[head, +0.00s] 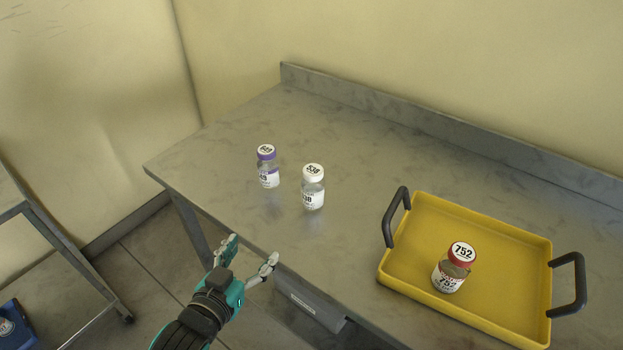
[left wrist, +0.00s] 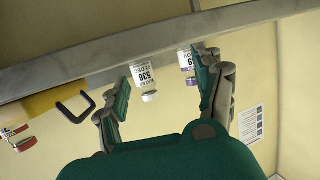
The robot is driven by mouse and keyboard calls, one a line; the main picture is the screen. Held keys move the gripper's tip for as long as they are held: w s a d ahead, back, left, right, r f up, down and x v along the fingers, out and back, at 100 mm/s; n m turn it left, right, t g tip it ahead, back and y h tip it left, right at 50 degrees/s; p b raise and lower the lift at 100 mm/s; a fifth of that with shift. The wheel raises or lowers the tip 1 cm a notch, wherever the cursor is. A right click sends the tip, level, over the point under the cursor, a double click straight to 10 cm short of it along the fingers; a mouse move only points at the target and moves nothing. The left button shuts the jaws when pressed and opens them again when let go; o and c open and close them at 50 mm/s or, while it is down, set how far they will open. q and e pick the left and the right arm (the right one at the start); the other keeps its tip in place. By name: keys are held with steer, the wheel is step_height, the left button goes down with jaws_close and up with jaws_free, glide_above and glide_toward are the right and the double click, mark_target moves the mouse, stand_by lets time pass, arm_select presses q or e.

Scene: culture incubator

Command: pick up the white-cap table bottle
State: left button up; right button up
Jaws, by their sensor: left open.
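The white-cap bottle (head: 312,188) stands upright on the metal table, with 538 on its label. In the left wrist view it shows upside down (left wrist: 146,76), close to one finger in the picture. My left gripper (head: 252,256) is open and empty at the table's front edge, short of the bottle and apart from it. The gripper's two fingers (left wrist: 168,88) also show in the left wrist view. A purple-cap bottle (head: 268,168) stands just left of the white-cap bottle; it also shows in the left wrist view (left wrist: 188,66). My right gripper is not in view.
A yellow tray (head: 412,252) with two dark handles sits on the right of the table (head: 350,145). A red-cap bottle (head: 450,275) marked 752 stands in it. The table has a raised back edge. A blue object (head: 14,325) is at the lower left.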

mark_target(309, 178)
arm_select(q)
steer(key=d+r+m+t+h, duration=0.2)
steer(key=d+r+h, duration=0.2)
steer(key=r, duration=0.3)
steer(key=x, duration=0.4)
steer(key=p+x, duration=0.1)
steer(key=x, duration=0.7)
steer(key=shift+w+a+p, duration=0.2)
steer(key=shift+w+p, duration=0.05)
steer(key=shift+p, duration=0.05)
steer(key=shift+p+x, duration=0.4)
steer(key=shift+x, duration=2.35)
jaws_close()
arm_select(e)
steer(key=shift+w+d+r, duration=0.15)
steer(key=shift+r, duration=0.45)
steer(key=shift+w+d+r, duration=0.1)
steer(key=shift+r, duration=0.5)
